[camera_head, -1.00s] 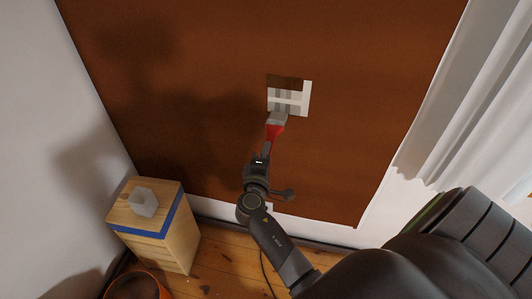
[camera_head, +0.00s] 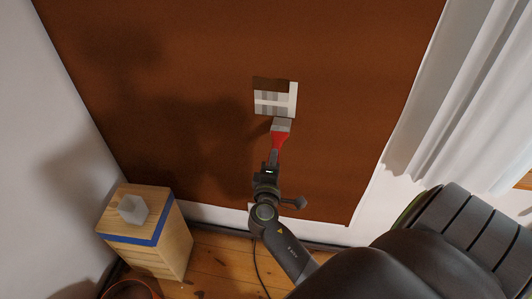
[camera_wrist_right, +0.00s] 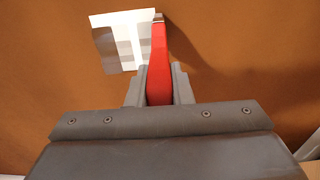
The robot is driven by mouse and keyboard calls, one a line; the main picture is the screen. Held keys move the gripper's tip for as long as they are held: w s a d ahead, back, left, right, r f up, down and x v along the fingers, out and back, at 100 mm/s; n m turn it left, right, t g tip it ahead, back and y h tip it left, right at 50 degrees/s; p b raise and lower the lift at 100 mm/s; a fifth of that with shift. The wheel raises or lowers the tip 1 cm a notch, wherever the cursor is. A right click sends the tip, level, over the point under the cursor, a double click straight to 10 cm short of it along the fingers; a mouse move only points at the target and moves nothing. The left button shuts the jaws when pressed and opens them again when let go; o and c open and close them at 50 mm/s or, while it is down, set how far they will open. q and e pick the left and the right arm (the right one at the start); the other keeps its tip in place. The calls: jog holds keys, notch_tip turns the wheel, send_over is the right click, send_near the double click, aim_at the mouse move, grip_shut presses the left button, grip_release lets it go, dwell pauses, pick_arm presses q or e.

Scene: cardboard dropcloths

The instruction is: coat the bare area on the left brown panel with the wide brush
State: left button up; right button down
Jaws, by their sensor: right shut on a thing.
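The brown panel (camera_head: 200,60) fills most of the wall in the head view. Its bare area (camera_head: 292,99) is a small pale patch with grey and white bands and a darker brown strip along its top; it also shows in the right wrist view (camera_wrist_right: 112,40). The wide brush (camera_head: 279,138), with a red handle, is held upright just below the patch's lower right corner. My right gripper (camera_head: 271,168) is shut on the red handle, which also shows in the right wrist view (camera_wrist_right: 159,75). The bristle tip is hidden in the wrist view. My left gripper is not in view.
A wooden box (camera_head: 150,240) with a blue band stands at lower left, with a pale grey block (camera_head: 133,209) on top. An orange-rimmed bucket (camera_head: 130,289) is at the bottom edge. A white curtain (camera_head: 470,90) hangs at right.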

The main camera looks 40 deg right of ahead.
jog(key=shift+w+a, duration=0.1)
jog(key=shift+w+d, duration=0.2)
jog(key=shift+d, duration=0.1)
jog(key=shift+b, duration=0.4)
dwell(0.8)
notch_tip(320, 180, up, 16)
jog(key=p, duration=1.3)
notch_tip(320, 180, down, 17)
jog(key=b, duration=1.5)
jog(key=shift+b, duration=0.3)
jog(key=shift+r, duration=0.2)
